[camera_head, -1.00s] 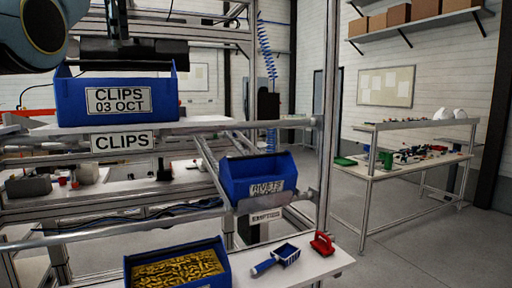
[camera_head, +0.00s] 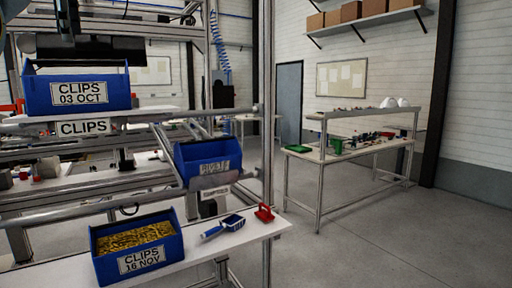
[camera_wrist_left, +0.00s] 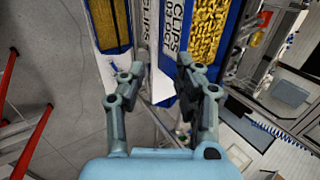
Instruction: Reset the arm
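My left gripper (camera_wrist_left: 156,68) shows in the left wrist view with its two fingers spread and nothing between them. Beyond its right finger is the blue bin of yellow clips labelled CLIPS 03 OCT (camera_wrist_left: 176,35). I cannot tell from this view how wide the gap to that bin is. In the head view, the same bin (camera_head: 80,93) sits on the upper rack shelf at the left. Part of my left arm (camera_head: 10,10) shows at the top left corner; its gripper is not clear there. My right gripper is in neither view.
A CLIPS 16 NOV bin (camera_head: 160,262), a blue scoop (camera_head: 225,226) and a red-handled tool (camera_head: 264,213) are on the lower bench. A tilted blue bin (camera_head: 205,160) hangs above them. A second workbench (camera_head: 300,153) stands at the right. The floor (camera_head: 400,240) between is clear.

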